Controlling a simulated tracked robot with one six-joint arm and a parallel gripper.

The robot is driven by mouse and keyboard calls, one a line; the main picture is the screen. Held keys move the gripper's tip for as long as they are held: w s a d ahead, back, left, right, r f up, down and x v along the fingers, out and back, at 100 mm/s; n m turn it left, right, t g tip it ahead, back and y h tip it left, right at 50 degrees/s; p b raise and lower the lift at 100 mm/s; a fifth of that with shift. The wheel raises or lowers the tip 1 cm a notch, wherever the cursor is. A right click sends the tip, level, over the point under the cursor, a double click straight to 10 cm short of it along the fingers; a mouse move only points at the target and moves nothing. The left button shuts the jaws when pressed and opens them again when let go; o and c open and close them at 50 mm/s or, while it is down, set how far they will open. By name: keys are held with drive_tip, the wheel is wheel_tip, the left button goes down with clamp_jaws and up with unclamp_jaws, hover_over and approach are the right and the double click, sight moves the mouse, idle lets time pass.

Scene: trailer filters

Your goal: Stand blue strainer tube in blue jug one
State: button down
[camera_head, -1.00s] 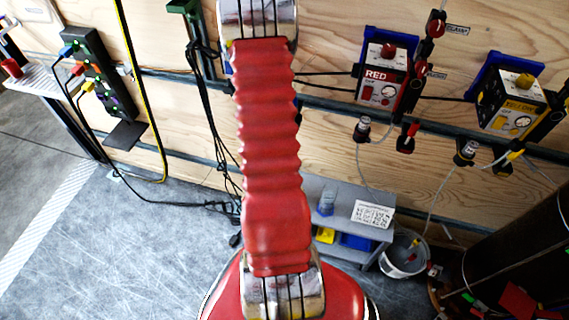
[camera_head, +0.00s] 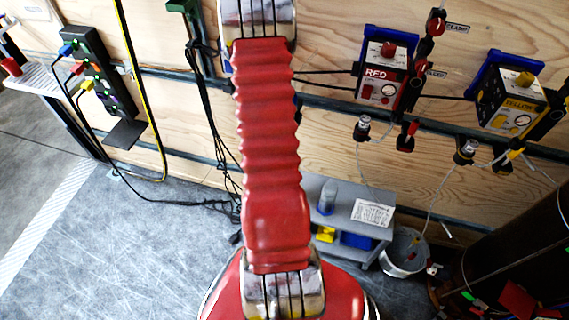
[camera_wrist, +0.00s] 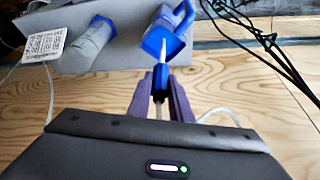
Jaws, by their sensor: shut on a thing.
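In the wrist view my gripper (camera_wrist: 160,82) is shut on the blue strainer tube (camera_wrist: 159,76), a blue piece with a thin pale stem pointing away from me. The stem's far end overlaps a blue jug (camera_wrist: 182,16) with a wide blue rim; I cannot tell whether it is inside. A second, greyish see-through jug (camera_wrist: 92,45) with blue ends stands left of it on the grey shelf (camera_wrist: 125,55). In the head view one jug (camera_head: 327,198) shows on the shelf; my arm hides the gripper and the other jug. I cannot tell which jug is number one.
A white printed card (camera_head: 372,213) lies on the shelf, right of the jug. A grey bucket (camera_head: 405,253) stands on the floor beside it. Red (camera_head: 385,80) and yellow (camera_head: 510,98) units hang on the plywood wall. Black cables (camera_head: 220,130) hang near my arm.

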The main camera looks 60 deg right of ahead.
drive_tip(key=shift+f, duration=0.35)
idle(0.3)
drive_tip(key=c, duration=1.5)
unclamp_jaws()
drive_tip(key=shift+c, duration=0.2)
drive_tip(key=shift+r, duration=0.1)
drive_tip(key=v, duration=1.3)
drive_tip(key=shift+a+r, duration=0.2)
drive_tip(key=shift+r, duration=0.05)
drive_tip(key=shift+w, duration=0.1)
